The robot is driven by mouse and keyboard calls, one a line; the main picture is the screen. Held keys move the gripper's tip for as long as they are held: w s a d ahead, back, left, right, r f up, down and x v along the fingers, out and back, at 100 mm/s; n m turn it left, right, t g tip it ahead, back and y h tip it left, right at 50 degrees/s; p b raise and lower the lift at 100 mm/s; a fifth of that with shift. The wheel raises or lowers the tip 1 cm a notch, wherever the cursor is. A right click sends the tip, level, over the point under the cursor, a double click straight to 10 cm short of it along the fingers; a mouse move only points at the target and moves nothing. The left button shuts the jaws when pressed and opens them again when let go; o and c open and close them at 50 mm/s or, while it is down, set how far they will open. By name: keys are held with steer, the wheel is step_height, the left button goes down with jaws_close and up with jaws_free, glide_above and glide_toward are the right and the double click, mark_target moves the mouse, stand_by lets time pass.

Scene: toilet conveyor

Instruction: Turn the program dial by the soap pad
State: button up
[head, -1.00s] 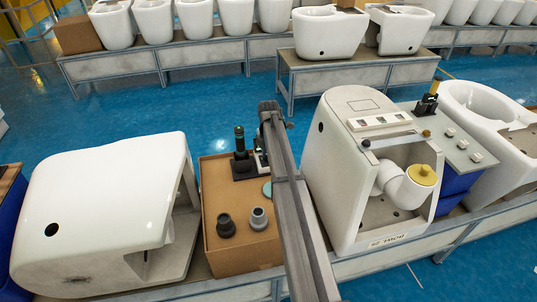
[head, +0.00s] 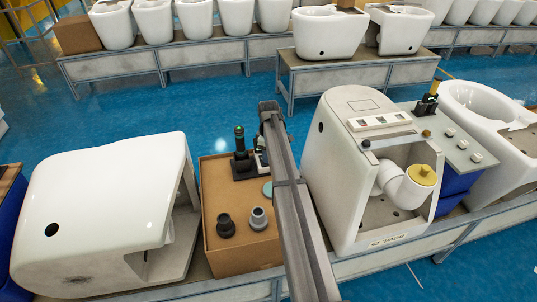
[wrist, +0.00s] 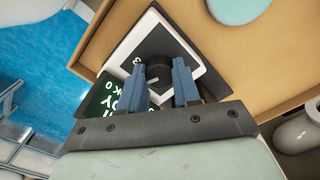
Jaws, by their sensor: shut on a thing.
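The program dial (wrist: 159,74) is a round black knob with a pale pointer mark, on a black and white panel (wrist: 205,57) in the wrist view. My gripper (wrist: 160,66) has its two blue fingers on either side of the dial and is shut on it. The soap pad (wrist: 237,7) is a pale green disc on the cardboard surface, beyond the panel at the top of the wrist view. In the head view the soap pad (head: 267,188) lies just left of my arm. My arm hides the dial and my fingertips there.
The cardboard box top (head: 218,192) also holds a dark cup (head: 226,225), a grey cup (head: 258,218) and a dark green-topped stand (head: 241,153). A white toilet shell (head: 98,215) stands left, another unit with a white pipe (head: 350,135) right. A green lettered label (wrist: 105,97) is beside the panel.

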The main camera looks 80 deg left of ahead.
steer(key=m, duration=0.4)
steer(key=shift+m, duration=1.9)
steer(key=o, duration=1.1)
steer(key=shift+c, duration=0.2)
step_height(320, 180, up, 14)
steer(key=shift+f, duration=0.1)
